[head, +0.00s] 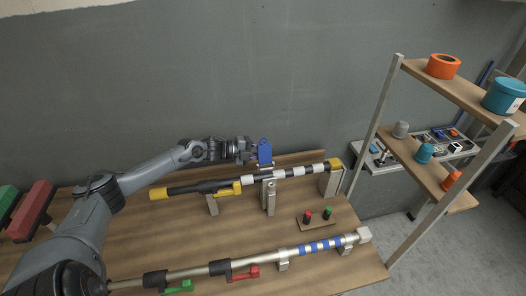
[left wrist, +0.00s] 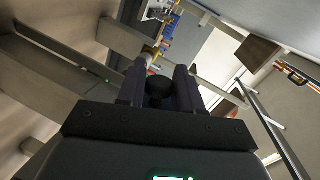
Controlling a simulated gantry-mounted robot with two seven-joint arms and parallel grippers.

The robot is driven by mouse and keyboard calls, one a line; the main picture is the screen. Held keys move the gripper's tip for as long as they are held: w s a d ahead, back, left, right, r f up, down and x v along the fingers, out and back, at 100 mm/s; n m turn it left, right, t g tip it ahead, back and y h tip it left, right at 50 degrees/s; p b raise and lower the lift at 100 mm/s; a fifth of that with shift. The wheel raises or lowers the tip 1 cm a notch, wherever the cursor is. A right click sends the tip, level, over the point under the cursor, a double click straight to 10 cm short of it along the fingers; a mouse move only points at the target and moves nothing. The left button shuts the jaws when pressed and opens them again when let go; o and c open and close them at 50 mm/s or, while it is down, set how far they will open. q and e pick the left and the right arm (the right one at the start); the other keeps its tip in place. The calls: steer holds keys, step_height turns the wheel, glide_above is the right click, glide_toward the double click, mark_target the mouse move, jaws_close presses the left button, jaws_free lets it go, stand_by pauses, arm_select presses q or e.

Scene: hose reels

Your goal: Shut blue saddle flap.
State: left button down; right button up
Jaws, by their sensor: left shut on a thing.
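The blue saddle flap (head: 265,153) stands upright, raised above the metal post (head: 268,193) under the black, white and yellow pole (head: 297,171). My left gripper (head: 251,151) reaches it from the left and is shut at the flap's left side. In the left wrist view the two fingers (left wrist: 158,88) close around a small dark rounded piece; which part of the flap it is cannot be told. The fingertips are partly hidden in the head view. My right gripper is not in view.
A silver pole with blue bands (head: 320,246) and red and green levers lies along the table front. A small board with a red knob (head: 308,215) and a green knob (head: 328,211) sits between the poles. A shelf (head: 455,88) stands at the right.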

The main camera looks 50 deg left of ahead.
mark_target(264, 152)
arm_select(q)
steer(key=shift+r, duration=0.1)
steer(key=m+p, duration=0.1)
steer(key=d+r+m+p, duration=0.1)
steer(key=shift+s+m+t+y, duration=0.25)
steer(key=shift+m+t+y, duration=0.05)
steer(key=shift+y, duration=0.1)
steer(key=shift+s+d+r+m+t+p, duration=0.15)
steer(key=shift+d+m+p, duration=0.1)
steer(key=shift+m, duration=0.25)
steer(key=shift+d+r+m+t+p, duration=0.1)
steer(key=shift+d+m+t+p, duration=0.1)
steer(key=shift+m, duration=0.3)
steer(key=shift+s+d+m+y, duration=0.15)
steer(key=shift+m+y, duration=0.15)
steer(key=shift+m, duration=0.2)
